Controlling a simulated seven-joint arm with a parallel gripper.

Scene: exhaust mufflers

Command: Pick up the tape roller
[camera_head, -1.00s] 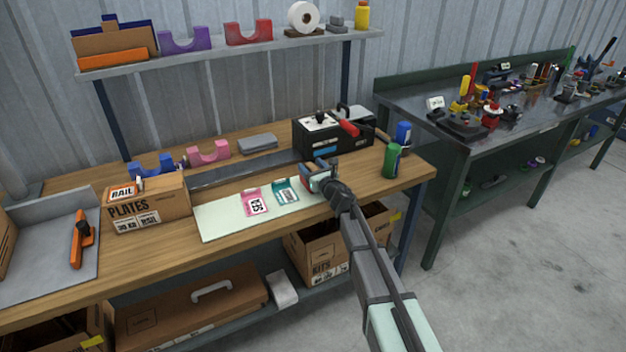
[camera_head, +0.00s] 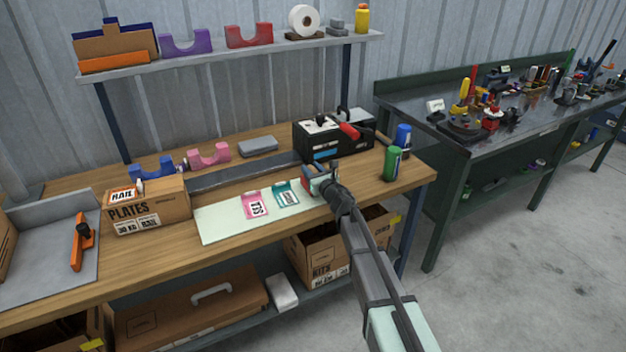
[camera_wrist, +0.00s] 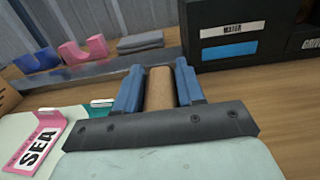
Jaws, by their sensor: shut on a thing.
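My gripper (camera_head: 323,184) is over the right end of the pale mat (camera_head: 222,225) on the wooden bench. In the wrist view, its two blue fingers (camera_wrist: 159,72) are shut on a tan, rounded piece, which looks like the handle of the tape roller (camera_wrist: 159,90). The rest of the roller is hidden by the gripper. In the head view, only a small reddish and blue patch shows at the gripper's tip. I cannot tell whether the roller touches the bench.
A pink card (camera_head: 255,205) and a teal card (camera_head: 286,194) lie on the mat, left of my gripper. A black machine (camera_head: 322,142) stands behind it. Green (camera_head: 393,163) and blue (camera_head: 403,134) cans stand to the right. A cardboard box (camera_head: 148,206) is further left.

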